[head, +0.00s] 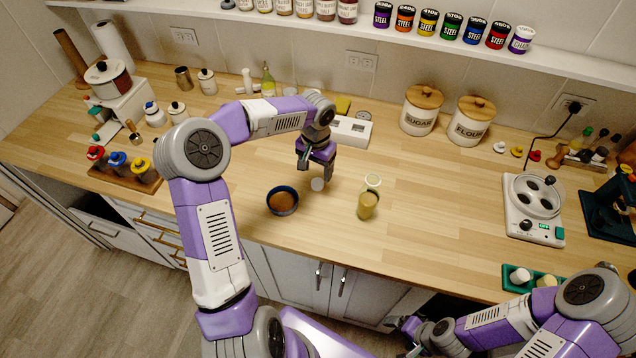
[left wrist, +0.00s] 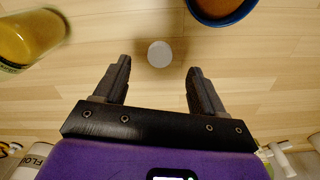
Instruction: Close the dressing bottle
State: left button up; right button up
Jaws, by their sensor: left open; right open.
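The dressing bottle (head: 367,206) is a clear vessel with yellow-brown contents, standing on the wooden counter right of my left gripper. A pale ring at its top looks like an open mouth. It shows partly at the upper left of the left wrist view (left wrist: 28,38). A small white round cap (head: 317,184) lies on the counter, also in the left wrist view (left wrist: 160,54). My left gripper (head: 315,168) points down, open and empty, with the cap just beyond and between its fingertips in the left wrist view (left wrist: 158,70). My right gripper (head: 401,323) is open, low by the cabinet front.
A dark blue bowl (head: 282,201) with brown contents stands left of the cap. Sugar (head: 420,116) and flour (head: 468,128) canisters stand at the back. A white hotplate-like device (head: 533,222) and a green tray (head: 511,280) are at right. The counter right of the bottle is clear.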

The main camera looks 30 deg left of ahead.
aim_at(317, 183)
pick_arm(q)
jog(key=shift+f, duration=0.7)
jog(key=shift+f, duration=0.1)
jog(key=f, duration=0.5)
jog(key=shift+w+a+b, duration=0.1)
jog(key=shift+w+b, duration=0.2)
jog(key=shift+b, duration=0.1)
jog(key=c, duration=1.1)
